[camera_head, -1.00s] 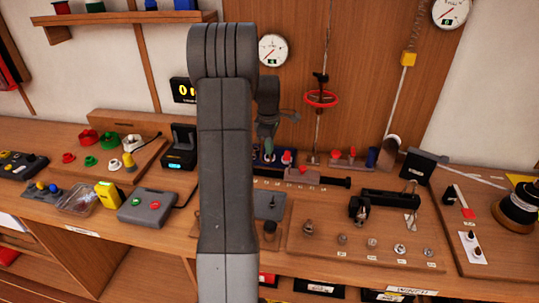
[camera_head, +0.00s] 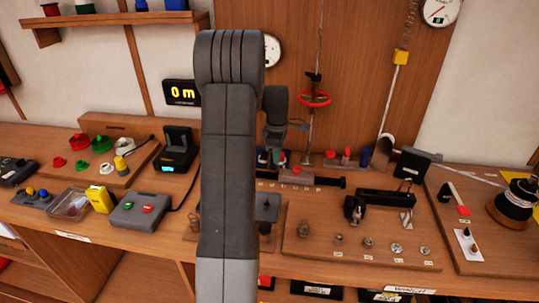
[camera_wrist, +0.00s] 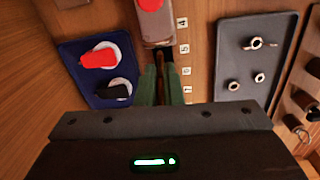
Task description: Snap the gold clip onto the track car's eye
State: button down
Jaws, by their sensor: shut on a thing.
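My gripper (camera_wrist: 161,88) shows in the wrist view as two green fingers close together, with a narrow brownish-gold piece (camera_wrist: 159,62) between them. It seems to be the gold clip, but most of it is hidden. In the head view my gripper (camera_head: 277,160) is partly behind my arm, low over the numbered track. The track car (camera_wrist: 155,22), a grey block with a red top, lies just beyond the fingertips in the wrist view. In the head view the car (camera_head: 297,176) is just right of my gripper. I cannot make out its eye.
A blue tray (camera_wrist: 68,62) with red and black knobs lies left of the fingers. A grey plate (camera_wrist: 232,85) with metal rings lies right. A wooden board (camera_head: 325,232) with small fittings and a black clamp (camera_head: 385,196) occupy the bench's right side. A red handwheel (camera_head: 314,99) stands behind.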

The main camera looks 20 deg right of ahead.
aim_at(297, 173)
jog(key=shift+s+d, duration=0.2)
jog(key=shift+d, duration=0.15)
jog(key=shift+s+d+f, duration=0.25)
jog(key=shift+s, duration=0.15)
dwell(0.6)
jog(key=shift+s+d, duration=0.15)
jog(key=shift+d, duration=0.1)
